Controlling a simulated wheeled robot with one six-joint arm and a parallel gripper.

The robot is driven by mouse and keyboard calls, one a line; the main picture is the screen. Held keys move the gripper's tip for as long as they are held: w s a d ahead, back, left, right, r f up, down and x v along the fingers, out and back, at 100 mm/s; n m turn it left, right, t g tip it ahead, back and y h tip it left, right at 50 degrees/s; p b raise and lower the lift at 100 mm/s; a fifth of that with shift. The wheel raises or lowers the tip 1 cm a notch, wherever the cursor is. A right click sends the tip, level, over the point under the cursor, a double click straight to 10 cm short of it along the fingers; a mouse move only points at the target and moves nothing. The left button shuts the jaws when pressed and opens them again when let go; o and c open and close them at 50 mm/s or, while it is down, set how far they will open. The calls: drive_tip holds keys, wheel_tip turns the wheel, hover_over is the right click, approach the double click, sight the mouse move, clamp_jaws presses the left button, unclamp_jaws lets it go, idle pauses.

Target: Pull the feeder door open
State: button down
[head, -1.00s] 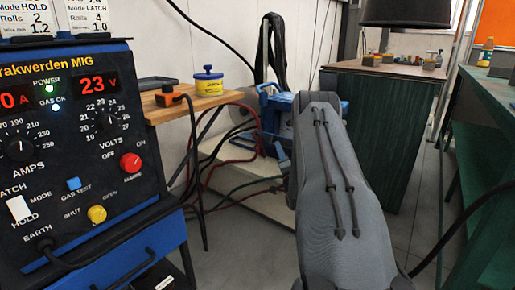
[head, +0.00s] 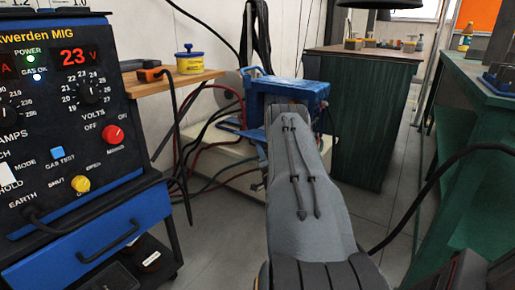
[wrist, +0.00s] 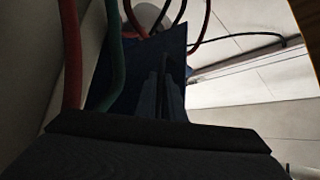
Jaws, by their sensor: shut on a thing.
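The blue feeder (head: 290,87) sits on a low pale bench in the middle of the head view. A broad blue panel shows above my arm, and the arm hides much of the feeder below it. I cannot tell how far its door stands open. In the wrist view a dark blue panel, seemingly the feeder door (wrist: 110,85), fills the middle. My gripper (wrist: 165,95) is shut on it, with its slim fingers dark against the blue. The exact grip point is too dark to make out. In the head view my gripper is hidden behind my arm.
A blue MIG welder (head: 70,110) stands close at the left. A wooden shelf (head: 150,85) holds a yellow tub (head: 190,62). Red, green and black hoses hang around the feeder. A green cabinet (head: 375,120) and green bench (head: 485,90) stand right, with open floor between.

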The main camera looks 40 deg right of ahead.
drive_tip(key=shift+s+d+r+h, duration=0.15)
drive_tip(key=shift+d+r+h, duration=0.15)
drive_tip(key=shift+d, duration=0.25)
drive_tip(key=c, duration=1.9)
unclamp_jaws()
drive_tip(key=shift+f, duration=0.15)
drive_tip(key=shift+o, duration=0.2)
drive_tip(key=shift+a, duration=0.15)
drive_tip(key=p+v, duration=0.3)
drive_tip(key=v, duration=0.4)
drive_tip(key=shift+s+a+f, duration=0.2)
drive_tip(key=shift+a, duration=0.1)
